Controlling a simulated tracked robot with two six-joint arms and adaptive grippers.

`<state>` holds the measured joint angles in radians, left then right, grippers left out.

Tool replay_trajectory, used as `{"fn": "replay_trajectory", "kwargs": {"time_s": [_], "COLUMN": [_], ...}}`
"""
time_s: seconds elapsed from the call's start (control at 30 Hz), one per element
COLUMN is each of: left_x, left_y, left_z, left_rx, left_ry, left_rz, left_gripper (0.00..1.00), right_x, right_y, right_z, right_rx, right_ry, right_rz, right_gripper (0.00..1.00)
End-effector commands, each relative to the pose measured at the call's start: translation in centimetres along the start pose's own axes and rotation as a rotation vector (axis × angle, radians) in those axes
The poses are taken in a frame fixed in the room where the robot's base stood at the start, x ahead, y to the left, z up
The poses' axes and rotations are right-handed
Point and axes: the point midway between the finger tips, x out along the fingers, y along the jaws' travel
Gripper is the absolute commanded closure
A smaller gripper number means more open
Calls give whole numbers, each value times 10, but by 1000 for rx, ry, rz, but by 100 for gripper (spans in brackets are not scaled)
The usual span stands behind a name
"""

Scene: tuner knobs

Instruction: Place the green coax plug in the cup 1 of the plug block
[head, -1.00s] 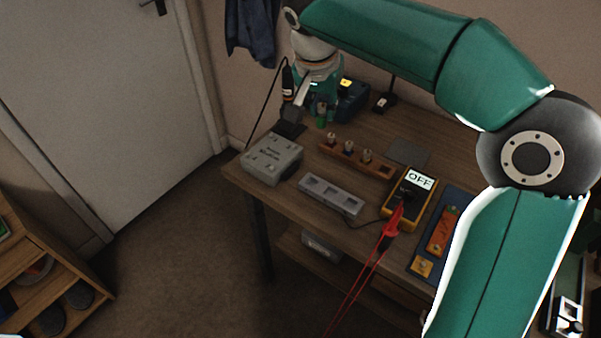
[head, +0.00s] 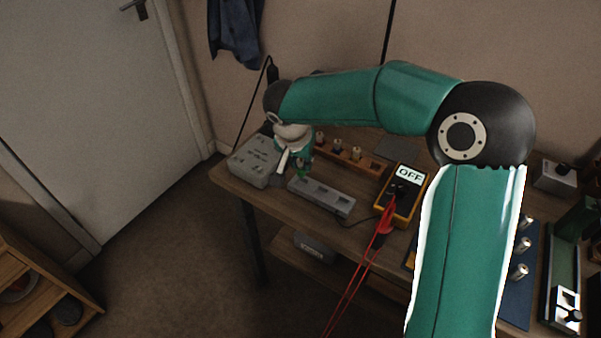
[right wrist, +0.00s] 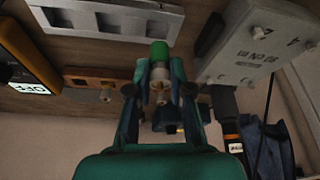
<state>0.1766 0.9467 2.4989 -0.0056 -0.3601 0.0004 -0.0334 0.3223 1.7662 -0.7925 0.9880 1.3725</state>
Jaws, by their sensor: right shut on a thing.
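The green coax plug (right wrist: 159,52) is between the fingers of my right gripper (right wrist: 160,88) in the right wrist view, its green end pointing away from the palm. In the head view my right gripper (head: 300,170) is over the left end of the plug block (head: 340,206), a long grey block with square cups. The gripper and plug partly cover the cup at that end. The block also shows at the top of the right wrist view (right wrist: 112,18). I cannot tell whether the plug touches it. My left gripper is out of view.
A grey box (head: 252,160) with raised markings stands left of the block. Behind is a brown rack (head: 362,161) with several metal pieces. A yellow multimeter (head: 402,188) reading OFF, with red leads (head: 384,216), stands at the right. A dark rectangle (head: 396,148) lies behind.

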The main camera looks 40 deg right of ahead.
Motion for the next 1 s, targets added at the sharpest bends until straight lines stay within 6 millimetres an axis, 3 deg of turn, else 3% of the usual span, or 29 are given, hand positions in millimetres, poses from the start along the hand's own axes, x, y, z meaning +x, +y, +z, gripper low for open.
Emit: {"fn": "replay_trajectory", "kwargs": {"time_s": [0.23, 0.5, 0.53, 0.67, 1.0], "left_x": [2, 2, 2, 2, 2], "left_y": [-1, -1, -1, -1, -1], "left_z": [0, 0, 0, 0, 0], "left_rx": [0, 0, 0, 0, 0], "left_ry": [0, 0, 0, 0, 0], "left_rz": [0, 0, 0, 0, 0], "left_gripper": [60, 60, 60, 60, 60], "right_x": [32, 36, 36, 36, 34], "right_y": [1, 1, 1, 1, 1], "right_z": [12, 13, 13, 13, 13], "right_rx": [0, 2, 2, 2, 2], "right_ry": [-3, -1, -1, -1, -1], "right_rz": [4, 1, 1, 1, 1], "right_gripper": [100, 100, 78, 56, 54]}}
